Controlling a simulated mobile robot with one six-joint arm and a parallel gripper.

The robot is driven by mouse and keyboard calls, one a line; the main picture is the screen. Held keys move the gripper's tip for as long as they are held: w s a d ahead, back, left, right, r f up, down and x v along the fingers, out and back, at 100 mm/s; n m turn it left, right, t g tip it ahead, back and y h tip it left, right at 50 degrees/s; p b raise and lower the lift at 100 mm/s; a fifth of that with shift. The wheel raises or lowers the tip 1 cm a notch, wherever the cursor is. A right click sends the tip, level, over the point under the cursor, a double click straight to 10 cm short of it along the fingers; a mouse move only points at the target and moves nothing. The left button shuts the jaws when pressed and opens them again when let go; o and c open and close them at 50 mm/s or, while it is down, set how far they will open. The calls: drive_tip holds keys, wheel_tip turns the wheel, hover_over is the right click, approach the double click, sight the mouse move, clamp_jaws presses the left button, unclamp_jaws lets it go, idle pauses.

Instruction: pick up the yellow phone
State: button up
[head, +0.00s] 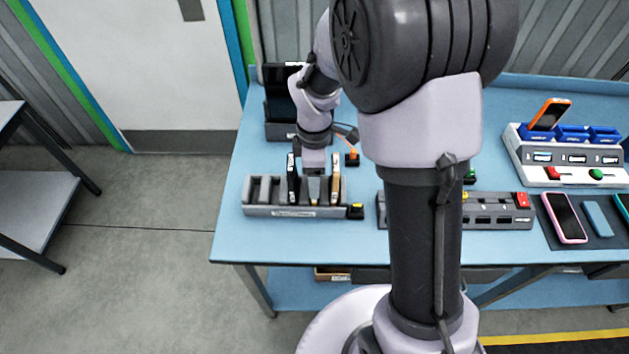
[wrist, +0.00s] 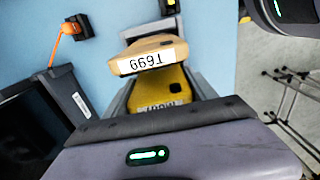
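A yellow phone (wrist: 166,88) with a white label stands in a slot of the grey rack (head: 262,211). Its lower part is hidden by my gripper in the wrist view. A paler tan-orange phone (wrist: 150,52) with a white label stands beside it; it also shows in the head view (head: 335,181), to the right. My gripper (head: 313,184) points down over the rack. Its fingers look apart, with nothing seen clamped between them. How the near finger sits against the yellow phone cannot be told.
A dark tablet (head: 281,100) stands in a holder behind the rack. An orange-cabled block (head: 352,159) lies behind it to the right. A yellow-topped block (head: 355,211) sits at the rack's right end. The left rack slots look empty. Further right is a grey unit (head: 505,212).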

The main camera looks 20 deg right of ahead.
drive_tip(key=c, duration=0.7)
drive_tip(key=shift+r, duration=0.15)
drive_tip(key=s+a+r+p, duration=0.1)
drive_tip(key=s, duration=0.4)
drive_tip(key=s+a+r+p, duration=0.1)
drive_tip(key=s+a+r, duration=0.1)
drive_tip(key=s, duration=0.3)
drive_tip(key=s+a+r, duration=0.1)
drive_tip(key=s+a, duration=0.1)
drive_tip(key=s, duration=0.3)
drive_tip(key=shift+s+r+p, duration=0.1)
drive_tip(key=shift+r+p, duration=0.3)
drive_tip(key=shift+r, duration=0.1)
drive_tip(key=shift+r+p, duration=0.6)
drive_tip(key=shift+p, duration=0.1)
